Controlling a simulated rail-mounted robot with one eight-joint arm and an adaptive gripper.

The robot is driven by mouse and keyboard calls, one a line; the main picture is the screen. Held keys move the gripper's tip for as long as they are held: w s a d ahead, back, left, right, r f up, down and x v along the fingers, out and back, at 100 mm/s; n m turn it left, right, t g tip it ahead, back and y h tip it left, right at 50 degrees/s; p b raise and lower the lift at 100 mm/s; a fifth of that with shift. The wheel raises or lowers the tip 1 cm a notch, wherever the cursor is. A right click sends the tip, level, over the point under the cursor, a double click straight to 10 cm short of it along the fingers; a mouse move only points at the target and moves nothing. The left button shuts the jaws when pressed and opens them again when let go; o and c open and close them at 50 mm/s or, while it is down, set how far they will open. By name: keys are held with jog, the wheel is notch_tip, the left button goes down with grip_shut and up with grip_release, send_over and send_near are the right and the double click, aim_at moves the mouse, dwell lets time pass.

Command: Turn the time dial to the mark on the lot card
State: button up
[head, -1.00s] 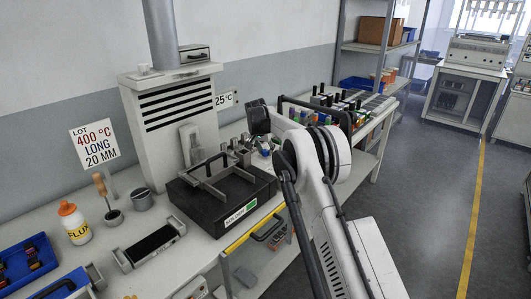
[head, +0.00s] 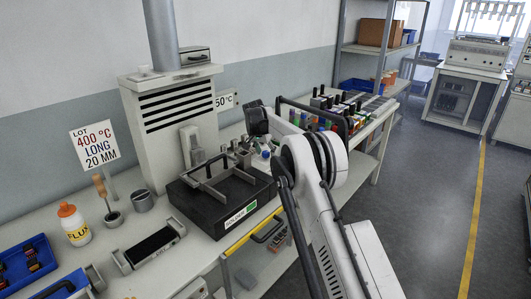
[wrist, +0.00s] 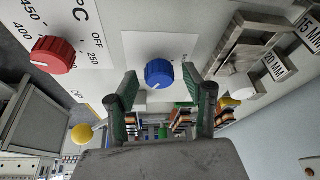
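The lot card (head: 95,146) stands on the bench at left in the head view and reads 400 °C, LONG, 20 MM. The blue dial (wrist: 159,73), which I take to be the time dial, sits on a pale plate in the wrist view. Its marks are too unclear to read. My gripper (wrist: 159,80) is open, with one dark green finger on each side of the blue dial; I cannot tell whether they touch it. A red dial (wrist: 53,55) on a °C scale is left of it, its white mark toward the 400 side. In the head view my arm hides the dials.
A white slider (wrist: 237,86) beside 20 MM and 15 MM labels is right of the blue dial. A yellow knob (wrist: 82,134) is lower left. The black solder pot (head: 225,200), flux bottle (head: 74,224) and blue tray (head: 25,268) stand on the bench.

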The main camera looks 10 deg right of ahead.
jog(key=v, duration=1.2)
jog(key=shift+s, duration=0.1)
